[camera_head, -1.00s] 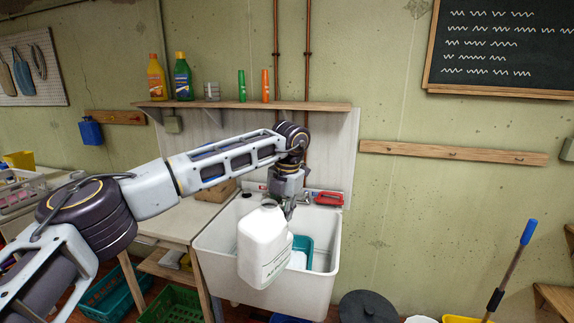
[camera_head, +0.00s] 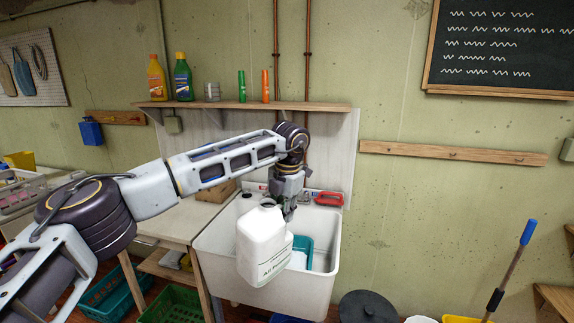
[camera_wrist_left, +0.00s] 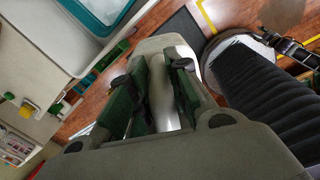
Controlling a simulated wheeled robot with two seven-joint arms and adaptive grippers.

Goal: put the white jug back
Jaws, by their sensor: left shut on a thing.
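The white jug (camera_head: 264,246) has green lettering on its side and an open neck at the top. It hangs in front of the white utility sink (camera_head: 317,290), over its front rim in the head view. My left gripper (camera_head: 290,205) is shut on the jug from behind, at its upper part. In the left wrist view, the jug's white surface (camera_wrist_left: 163,95) shows between the green finger pads. My right gripper is not in view.
A teal tub (camera_head: 301,247) sits in the sink. A worktable (camera_head: 168,219) stands left of the sink, and green crates (camera_head: 172,306) are below.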

